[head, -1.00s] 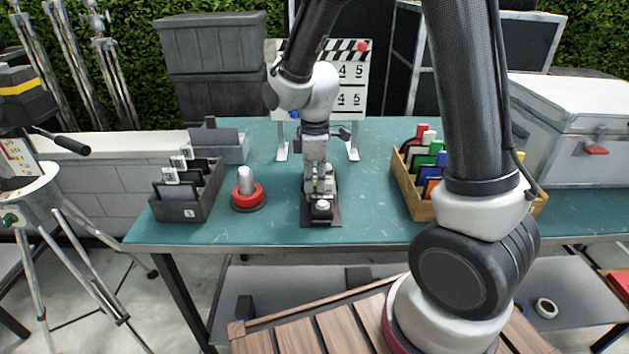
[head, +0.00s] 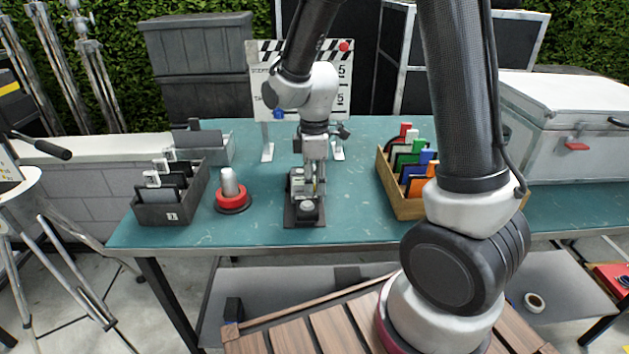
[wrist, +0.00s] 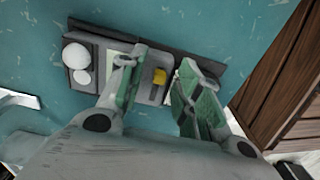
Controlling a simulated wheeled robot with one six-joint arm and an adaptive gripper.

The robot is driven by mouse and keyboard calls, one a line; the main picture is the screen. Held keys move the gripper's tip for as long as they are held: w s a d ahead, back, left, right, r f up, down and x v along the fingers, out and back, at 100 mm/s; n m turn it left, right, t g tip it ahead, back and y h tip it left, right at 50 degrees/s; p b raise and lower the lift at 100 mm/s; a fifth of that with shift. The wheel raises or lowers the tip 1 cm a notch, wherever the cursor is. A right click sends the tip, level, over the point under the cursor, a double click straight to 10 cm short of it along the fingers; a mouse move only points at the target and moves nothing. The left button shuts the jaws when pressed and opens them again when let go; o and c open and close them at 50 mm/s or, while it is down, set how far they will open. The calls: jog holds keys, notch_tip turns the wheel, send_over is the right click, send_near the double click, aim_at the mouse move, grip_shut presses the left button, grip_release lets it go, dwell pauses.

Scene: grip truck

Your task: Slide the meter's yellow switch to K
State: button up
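The meter (wrist: 87,57) is a grey, block-shaped device on a dark base, with round white knobs at its left end in the wrist view. It also stands on the teal table in the head view (head: 306,211). Its small yellow switch (wrist: 159,76) shows between my two fingers. My gripper (wrist: 163,62) is open over the meter, with one green-padded finger on each side of the switch and gaps on both sides. In the head view my gripper (head: 315,185) points down at the meter and hides part of it. The letter K cannot be read.
On the teal table (head: 250,228), a red-based grey knob (head: 232,198) and a dark divided box (head: 165,212) stand left of the meter. A wooden box of coloured cards (head: 405,200) stands right. A clapperboard (head: 262,70) stands behind. Bare tabletop lies around the meter.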

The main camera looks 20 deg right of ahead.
aim_at(314, 185)
notch_tip(314, 185, up, 12)
dwell(0.4)
dwell(0.3)
jog(key=s+d+r+m+t, duration=0.2)
jog(key=s+d+r+m, duration=0.2)
jog(key=s, duration=0.5)
jog(key=s+d+r+m+t, duration=0.2)
jog(key=s+d+r+m, duration=0.2)
jog(key=s+d+m, duration=0.5)
jog(key=shift+s+r+m, duration=0.2)
jog(key=shift+m, duration=0.5)
